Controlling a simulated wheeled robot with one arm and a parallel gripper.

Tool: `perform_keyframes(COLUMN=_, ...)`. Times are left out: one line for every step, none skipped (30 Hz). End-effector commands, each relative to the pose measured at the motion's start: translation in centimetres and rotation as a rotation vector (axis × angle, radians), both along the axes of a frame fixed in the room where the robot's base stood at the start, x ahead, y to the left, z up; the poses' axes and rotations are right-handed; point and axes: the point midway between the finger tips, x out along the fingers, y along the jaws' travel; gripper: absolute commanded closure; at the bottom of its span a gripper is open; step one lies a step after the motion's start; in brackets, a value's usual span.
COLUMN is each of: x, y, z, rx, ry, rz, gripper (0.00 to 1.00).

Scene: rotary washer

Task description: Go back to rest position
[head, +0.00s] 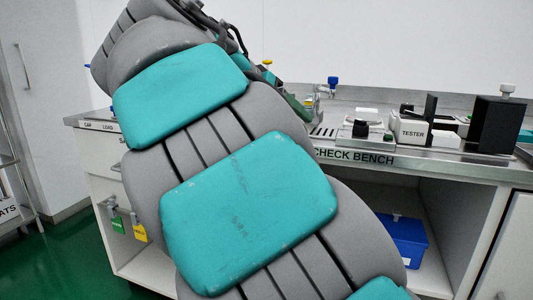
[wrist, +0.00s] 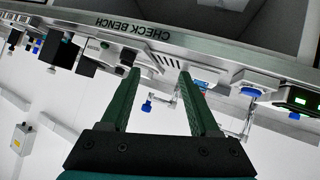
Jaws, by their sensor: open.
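My gripper (wrist: 159,73) shows in the wrist view with its two dark green fingers apart and nothing between them. The wrist picture is upside down, and the fingers reach toward the edge of the check bench (wrist: 215,48). In the head view my teal and grey arm fills the middle and hides most of the gripper. Only a bit of green finger (head: 297,104) shows past the arm, above the check bench (head: 352,155).
On the bench stand a white tester (head: 411,131), a black block (head: 499,124) and a blue-topped tap (head: 333,83). A blue bin (head: 405,241) sits on the shelf below. A grey cabinet (head: 45,95) and cart (head: 12,185) are at left. Green floor (head: 60,262) is clear there.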

Motion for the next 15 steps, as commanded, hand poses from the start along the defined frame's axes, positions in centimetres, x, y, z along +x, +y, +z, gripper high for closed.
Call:
perform_keyframes(x=-0.6, y=-1.9, z=-0.9, rx=-0.003, ry=0.049, rz=-0.009, gripper=0.38)
perform_keyframes(x=-0.8, y=-3.0, z=-1.6, rx=-0.002, ry=0.08, rz=-0.01, gripper=0.38)
perform_keyframes(x=-1.3, y=-4.6, z=-2.8, rx=0.002, ry=0.131, rz=-0.013, gripper=0.38)
perform_keyframes(x=-1.8, y=-5.7, z=-3.7, rx=0.005, ry=0.167, rz=-0.013, gripper=0.38)
perform_keyframes(x=-2.4, y=-6.7, z=-4.5, rx=0.011, ry=0.202, rz=-0.011, gripper=0.38)
perform_keyframes(x=-3.1, y=-8.0, z=-5.8, rx=0.018, ry=0.249, rz=-0.008, gripper=0.38)
perform_keyframes(x=-3.7, y=-8.9, z=-6.8, rx=0.027, ry=0.283, rz=-0.003, gripper=0.38)
perform_keyframes(x=-4.3, y=-9.8, z=-7.8, rx=0.036, ry=0.319, rz=0.001, gripper=0.38)
perform_keyframes(x=-5.3, y=-10.9, z=-9.1, rx=0.053, ry=0.36, rz=0.009, gripper=0.38)
perform_keyframes(x=-6.1, y=-11.7, z=-10.2, rx=0.064, ry=0.396, rz=0.013, gripper=0.38)
perform_keyframes(x=-6.9, y=-12.3, z=-11.2, rx=0.078, ry=0.43, rz=0.021, gripper=0.38)
perform_keyframes(x=-8.1, y=-13.2, z=-12.7, rx=0.096, ry=0.473, rz=0.031, gripper=0.38)
perform_keyframes(x=-9.0, y=-13.7, z=-13.7, rx=0.114, ry=0.502, rz=0.042, gripper=0.38)
perform_keyframes(x=-9.9, y=-14.2, z=-14.7, rx=0.129, ry=0.53, rz=0.052, gripper=0.38)
perform_keyframes(x=-11.2, y=-14.7, z=-16.2, rx=0.153, ry=0.573, rz=0.066, gripper=0.38)
